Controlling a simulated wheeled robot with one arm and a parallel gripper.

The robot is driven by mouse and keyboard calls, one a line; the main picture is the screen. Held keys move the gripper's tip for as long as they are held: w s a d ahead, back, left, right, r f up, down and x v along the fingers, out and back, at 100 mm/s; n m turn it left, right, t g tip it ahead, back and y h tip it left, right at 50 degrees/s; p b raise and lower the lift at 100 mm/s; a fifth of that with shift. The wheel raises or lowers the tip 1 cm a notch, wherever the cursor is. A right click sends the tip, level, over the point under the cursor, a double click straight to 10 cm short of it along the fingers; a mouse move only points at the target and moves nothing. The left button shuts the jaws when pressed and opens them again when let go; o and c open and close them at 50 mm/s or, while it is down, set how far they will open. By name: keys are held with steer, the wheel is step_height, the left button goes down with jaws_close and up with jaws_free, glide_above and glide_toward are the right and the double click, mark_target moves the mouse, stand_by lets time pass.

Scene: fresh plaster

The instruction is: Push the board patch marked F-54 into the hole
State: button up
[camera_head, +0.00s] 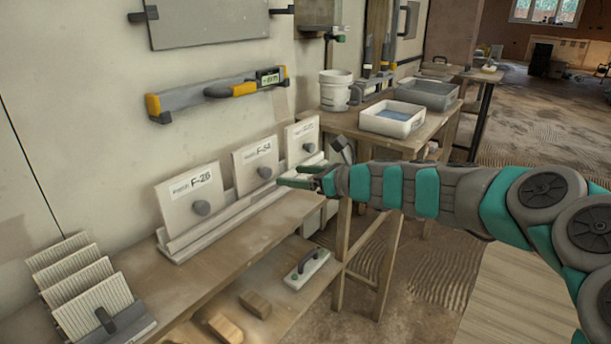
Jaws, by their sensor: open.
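The board patch marked F-54 (251,160) is a pale square panel with a label and a round grey knob at its middle. It stands leaning in a slotted rack (205,228) on the wooden bench, between two similar patches. My gripper (288,176) is open and empty. In the picture its fingertips lie just right of the F-54 knob; whether they touch anything cannot be told. My arm reaches in from the right. I see no hole in the wall in this view.
Patch F-26 (190,201) stands left of F-54, and another patch (301,140) stands right of it, its label unreadable. Notched trowels (90,300) stand at the front left. A float (306,270) and wooden blocks (256,304) lie on the lower shelf. A second table holds tubs (392,119).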

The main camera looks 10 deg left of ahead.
mark_target(269, 172)
steer(key=shift+b+x, duration=0.4)
steer(key=shift+x, duration=4.15)
steer(key=shift+c, duration=0.2)
jaws_close()
steer(key=shift+r, duration=0.15)
step_height(269, 172, up, 3)
steer(key=p, duration=0.2)
steer(key=shift+f+p, duration=0.2)
steer(key=shift+p, duration=0.2)
steer(key=shift+r+p, duration=0.35)
steer(key=shift+r, duration=0.55)
